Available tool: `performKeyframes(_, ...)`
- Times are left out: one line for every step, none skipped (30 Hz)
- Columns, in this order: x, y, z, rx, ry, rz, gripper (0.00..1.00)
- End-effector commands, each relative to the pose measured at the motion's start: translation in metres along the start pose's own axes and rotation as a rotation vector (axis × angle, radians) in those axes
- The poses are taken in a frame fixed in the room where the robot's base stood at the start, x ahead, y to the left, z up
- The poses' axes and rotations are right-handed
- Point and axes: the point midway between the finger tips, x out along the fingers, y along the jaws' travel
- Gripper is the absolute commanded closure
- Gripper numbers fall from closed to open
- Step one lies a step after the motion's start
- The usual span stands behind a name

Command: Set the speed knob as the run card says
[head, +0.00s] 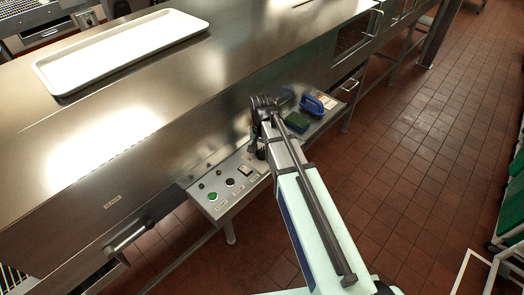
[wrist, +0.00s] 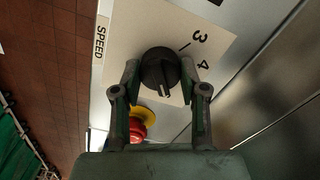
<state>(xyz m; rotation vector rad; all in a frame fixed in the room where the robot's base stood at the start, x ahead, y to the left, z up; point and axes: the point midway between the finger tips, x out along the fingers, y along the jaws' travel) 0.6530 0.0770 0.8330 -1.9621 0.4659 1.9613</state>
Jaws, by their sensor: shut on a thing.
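The speed knob (wrist: 158,66) is round and black with a raised grip. It sits on a white dial plate (wrist: 125,38) where the numbers 3 and 4 show, with a tick near the 3. A "SPEED" label (wrist: 100,38) is at the plate's left. My gripper (wrist: 160,74) is shut on the knob, one finger on each side. The fingers and the knob hide part of the dial, so I cannot tell which number the knob is set to. In the head view my gripper (head: 262,106) is at the control panel and hides the knob.
A red button with a yellow collar (wrist: 140,122) is close below the knob. The panel (head: 218,208) also has a green button (head: 212,196) and other controls. A blue-handled item (head: 312,104), a green-topped block (head: 297,122) and a small card (head: 328,102) lie beyond my gripper. A white tray (head: 120,48) is on the machine.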

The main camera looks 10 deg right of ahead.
Motion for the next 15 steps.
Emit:
performKeyframes(0.0007,0.0003,0.0004,0.023,-0.001,0.0,0.92)
performKeyframes(0.0006,0.0003,0.0004,0.035,-0.001,0.0,0.92)
performKeyframes(0.0007,0.0003,0.0004,0.051,-0.001,0.001,0.92)
performKeyframes(0.0007,0.0003,0.0004,0.061,-0.001,0.001,0.92)
performKeyframes(0.0007,0.0003,0.0004,0.07,-0.001,0.001,0.92)
performKeyframes(0.0007,0.0003,0.0005,0.081,-0.001,0.001,0.92)
performKeyframes(0.0007,0.0003,0.0005,0.087,-0.001,0.001,0.92)
performKeyframes(0.0007,0.0003,0.0005,0.092,-0.001,0.001,0.92)
performKeyframes(0.0007,0.0004,0.0005,0.099,-0.001,0.001,0.92)
performKeyframes(0.0008,0.0004,0.0005,0.102,-0.001,0.001,0.92)
performKeyframes(0.0007,0.0004,0.0005,0.105,-0.001,0.001,0.92)
performKeyframes(0.0007,0.0004,0.0005,0.108,-0.001,0.001,0.92)
performKeyframes(0.0007,0.0004,0.0005,0.11,-0.001,0.001,0.92)
performKeyframes(0.0008,0.0004,0.0005,0.11,-0.001,0.001,0.92)
performKeyframes(0.0007,0.0004,0.0005,0.111,-0.001,0.001,0.92)
